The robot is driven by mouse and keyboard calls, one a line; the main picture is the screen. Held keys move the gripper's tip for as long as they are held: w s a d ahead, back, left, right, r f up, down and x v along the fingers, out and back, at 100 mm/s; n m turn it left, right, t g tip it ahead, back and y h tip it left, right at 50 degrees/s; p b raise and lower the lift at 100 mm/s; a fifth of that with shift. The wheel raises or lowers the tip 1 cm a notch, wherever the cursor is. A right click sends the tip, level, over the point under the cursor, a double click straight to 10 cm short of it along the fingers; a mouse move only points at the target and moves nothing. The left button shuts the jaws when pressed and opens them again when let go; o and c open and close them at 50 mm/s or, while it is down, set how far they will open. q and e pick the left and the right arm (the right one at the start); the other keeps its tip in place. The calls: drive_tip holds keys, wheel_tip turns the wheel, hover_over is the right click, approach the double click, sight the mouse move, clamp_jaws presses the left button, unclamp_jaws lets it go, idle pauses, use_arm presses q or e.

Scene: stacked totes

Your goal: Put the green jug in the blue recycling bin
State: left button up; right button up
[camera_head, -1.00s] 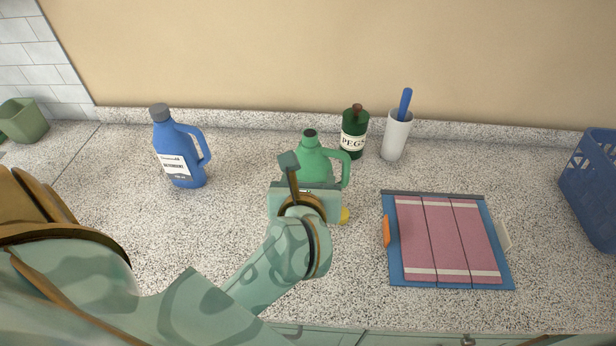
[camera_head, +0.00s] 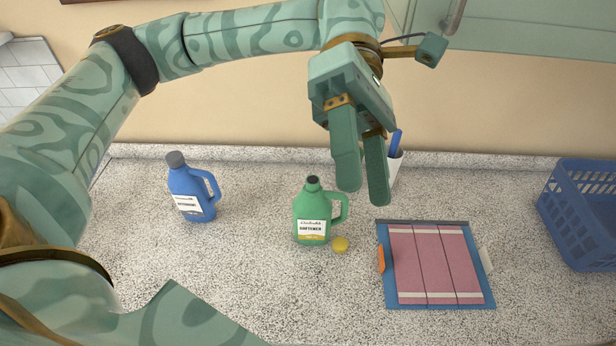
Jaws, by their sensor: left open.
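The green jug (camera_head: 312,216) stands upright on the counter, with a dark cap, a handle on its right and a white and yellow label reading "SOFTENER". My left gripper (camera_head: 363,193) points down, open and empty, its fingertips above and to the right of the jug in the picture. A blue slatted basket (camera_head: 584,228) stands at the right edge; I cannot tell whether it is the recycling bin, and no other blue bin shows. My right gripper is not in view.
A blue detergent bottle (camera_head: 192,192) stands left of the jug. A small yellow object (camera_head: 340,244) lies by the jug's base. A blue-edged folding board with pink panels (camera_head: 407,263) lies to the right.

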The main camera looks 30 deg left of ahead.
use_arm(q)
drive_tip(key=w+a+f+m+t+y, duration=0.2)
drive_tip(key=w+a+f+t+y, duration=0.1)
drive_tip(key=w+a+f+t, duration=0.55)
drive_tip(key=m+t+y+p, duration=0.1)
drive_tip(key=m+t+y, duration=0.25)
drive_tip(key=m, duration=0.35)
hover_over(313, 180)
drive_tip(key=shift+g+y, duration=0.3)
drive_tip(key=shift+y, duration=0.05)
drive_tip(key=f, duration=1.5)
drive_tip(key=shift+s+d+f, duration=0.2)
drive_tip(key=shift+s+f, duration=0.1)
drive_tip(key=shift+s, duration=0.05)
drive_tip(key=f, duration=0.3)
drive_tip(key=f+p, duration=0.1)
drive_tip(key=f, duration=0.1)
drive_tip(key=shift+w+a+f, duration=0.15)
drive_tip(key=shift+w+a, duration=0.1)
drive_tip(key=shift+w, duration=0.1)
clamp_jaws()
